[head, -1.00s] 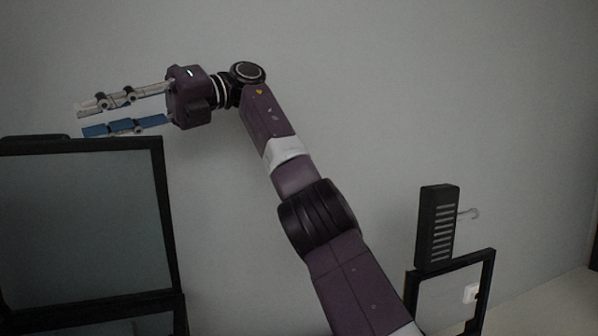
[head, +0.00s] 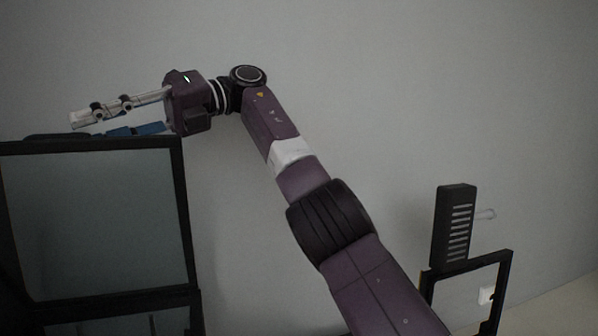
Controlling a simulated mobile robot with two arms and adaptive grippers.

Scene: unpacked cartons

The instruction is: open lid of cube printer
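The cube printer is the black-framed box at the left, cut off by the left and bottom edges. Its dark glassy panel (head: 105,225) stands nearly upright; I cannot tell whether this panel is the lid or a front door. A low black strip or handle (head: 55,137) lies along its top edge. My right gripper (head: 100,126) is just above that top edge, pointing left. Its pale upper finger and blue lower finger are apart with nothing between them. My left gripper is not in view.
A smaller black frame (head: 506,285) stands at the lower right, with a slotted black box (head: 454,225) on top and a pale peg at its side. A white wall fills the background.

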